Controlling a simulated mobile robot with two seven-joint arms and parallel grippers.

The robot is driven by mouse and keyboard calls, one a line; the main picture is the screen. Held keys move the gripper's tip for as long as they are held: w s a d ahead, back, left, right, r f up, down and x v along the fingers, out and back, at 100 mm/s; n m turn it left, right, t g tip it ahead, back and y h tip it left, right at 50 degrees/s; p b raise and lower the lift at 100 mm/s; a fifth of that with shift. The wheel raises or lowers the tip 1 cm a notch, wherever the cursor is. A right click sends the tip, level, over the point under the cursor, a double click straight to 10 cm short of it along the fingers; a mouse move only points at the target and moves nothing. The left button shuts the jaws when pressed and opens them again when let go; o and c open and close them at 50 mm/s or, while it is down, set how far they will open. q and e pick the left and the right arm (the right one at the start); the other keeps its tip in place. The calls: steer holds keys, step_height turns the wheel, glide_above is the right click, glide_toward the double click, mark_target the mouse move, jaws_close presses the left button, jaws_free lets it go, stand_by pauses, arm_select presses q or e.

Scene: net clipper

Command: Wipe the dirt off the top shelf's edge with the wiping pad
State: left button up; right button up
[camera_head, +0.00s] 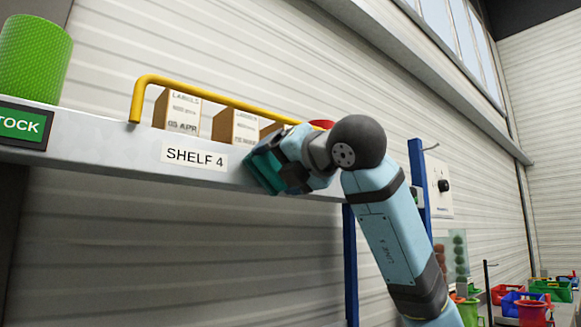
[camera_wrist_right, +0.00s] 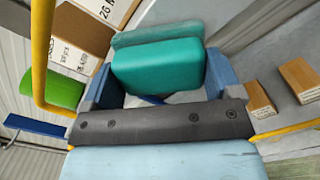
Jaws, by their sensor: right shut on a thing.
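The top shelf's edge (camera_head: 110,159) is a pale grey strip with a "SHELF 4" label, running across the left half of the head view. My right gripper (camera_head: 277,172) is at the edge, right of the label. It is shut on the teal wiping pad (camera_head: 262,169), which lies at the front of the edge; I cannot tell whether they touch. In the right wrist view the wiping pad (camera_wrist_right: 158,66) sits between the two blue fingers. I can make out no dirt; the stretch behind the pad and gripper is hidden. My left gripper is not in view.
A yellow rail (camera_head: 215,97) runs above the shelf edge, close to my right gripper. Behind it stand cardboard boxes (camera_head: 177,111) and a red thing (camera_head: 322,124). A green cylinder (camera_head: 35,58) and a "STOCK" sign (camera_head: 22,125) are at the left. Blue posts (camera_head: 350,265) stand below right.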

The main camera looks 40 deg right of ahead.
steer(key=shift+s+d+f+b, duration=0.1)
steer(key=shift+s+b, duration=0.3)
steer(key=shift+s, duration=1)
steer(key=shift+s+d+b, duration=0.1)
steer(key=shift+s+b, duration=0.3)
steer(key=shift+s, duration=1)
steer(key=shift+s+d+b, duration=0.1)
steer(key=shift+s+b, duration=0.3)
steer(key=shift+s, duration=1.1)
